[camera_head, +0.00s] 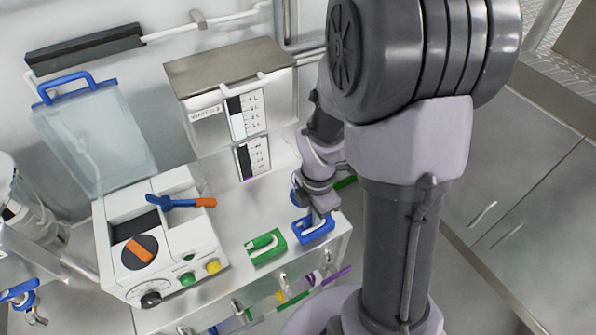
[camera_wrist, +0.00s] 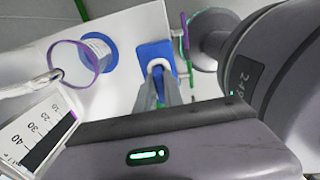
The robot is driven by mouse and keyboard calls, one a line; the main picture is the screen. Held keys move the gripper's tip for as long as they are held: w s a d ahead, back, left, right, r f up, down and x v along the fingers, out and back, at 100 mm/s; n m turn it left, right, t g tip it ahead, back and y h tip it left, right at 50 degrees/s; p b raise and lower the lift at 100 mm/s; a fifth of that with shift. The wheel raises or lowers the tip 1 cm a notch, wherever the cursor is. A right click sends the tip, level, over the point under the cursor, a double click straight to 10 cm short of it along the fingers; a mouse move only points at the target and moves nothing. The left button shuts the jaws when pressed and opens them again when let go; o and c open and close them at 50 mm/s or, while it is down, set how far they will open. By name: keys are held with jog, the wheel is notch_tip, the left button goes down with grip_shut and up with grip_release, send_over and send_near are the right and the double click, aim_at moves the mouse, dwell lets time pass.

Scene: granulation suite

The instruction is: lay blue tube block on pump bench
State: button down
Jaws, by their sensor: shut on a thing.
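The blue tube block (camera_head: 314,230) is at the right front corner of the white pump bench (camera_head: 225,255). My gripper (camera_head: 322,208) reaches down onto it from above. In the wrist view the blue tube block (camera_wrist: 154,53) shows a pale curved tube on top, and the fingers of my gripper (camera_wrist: 158,84) are closed on it. The block appears at or just above the bench top; I cannot tell whether it touches. The fingers and wrist hide part of it.
A green tube block (camera_head: 266,248) lies just left of the blue one. The pump (camera_head: 165,245) with knobs and a blue-orange valve lever (camera_head: 180,202) stands further left. A metal-topped box (camera_head: 225,85) with level gauges stands behind. A purple-rimmed ring (camera_wrist: 75,63) is in the wrist view.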

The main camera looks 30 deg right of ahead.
jog(key=w+d, duration=0.2)
jog(key=shift+w+d+f, duration=0.2)
jog(key=shift+w+d, duration=0.05)
jog(key=shift+w, duration=0.15)
notch_tip(320, 180, down, 4)
jog(key=b, duration=0.4)
jog(key=shift+r+p, duration=0.3)
jog(key=shift+f, duration=0.2)
jog(key=c, duration=1.5)
grip_release()
jog(key=shift+o, duration=0.2)
